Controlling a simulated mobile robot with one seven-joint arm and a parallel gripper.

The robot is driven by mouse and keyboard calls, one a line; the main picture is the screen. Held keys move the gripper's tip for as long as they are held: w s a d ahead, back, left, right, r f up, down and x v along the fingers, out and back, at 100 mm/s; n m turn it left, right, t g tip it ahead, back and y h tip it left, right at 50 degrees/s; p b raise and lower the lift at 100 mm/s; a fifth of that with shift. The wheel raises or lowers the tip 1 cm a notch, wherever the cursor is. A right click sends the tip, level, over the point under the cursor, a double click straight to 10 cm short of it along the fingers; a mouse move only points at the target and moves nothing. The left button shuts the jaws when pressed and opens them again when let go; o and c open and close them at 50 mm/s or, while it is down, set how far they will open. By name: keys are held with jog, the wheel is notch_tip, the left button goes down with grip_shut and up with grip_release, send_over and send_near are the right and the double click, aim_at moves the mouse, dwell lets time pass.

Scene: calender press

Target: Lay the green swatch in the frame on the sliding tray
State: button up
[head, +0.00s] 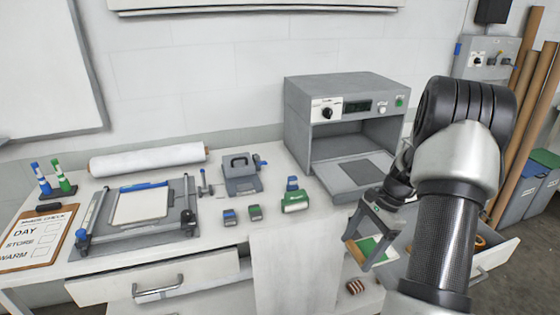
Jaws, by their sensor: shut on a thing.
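My gripper (360,254) hangs in front of the press at the right, pointing down. It is shut on what looks like the green swatch (368,246), a small flat piece with green, white and tan parts; the fingers and arm partly cover it. The grey press (346,86) stands open at the front. Its sliding tray (328,176) shows in the opening, with a darker rectangle (364,168) on it that may be the frame. The swatch is apart from the tray, lower and nearer to me.
An open drawer (500,258) lies beneath my arm at the right. Another drawer (158,284) stands out at the left. A paper trimmer (140,232), a white roll (148,160), a grey hand press (240,178) and small colored blocks (296,202) occupy the bench.

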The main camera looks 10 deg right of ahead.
jog(key=a+r+n+g+h+p, duration=0.1)
jog(key=a+r+n+g+h, duration=0.1)
jog(key=a+n, duration=0.6)
jog(key=a+r+n+g+h+p, duration=0.1)
jog(key=a+r+n+g+h, duration=0.1)
jog(key=a+n, duration=0.7)
jog(key=a+r, duration=0.1)
jog(key=a, duration=0.4)
jog(key=shift+r+h, duration=0.15)
jog(key=shift+h, duration=0.15)
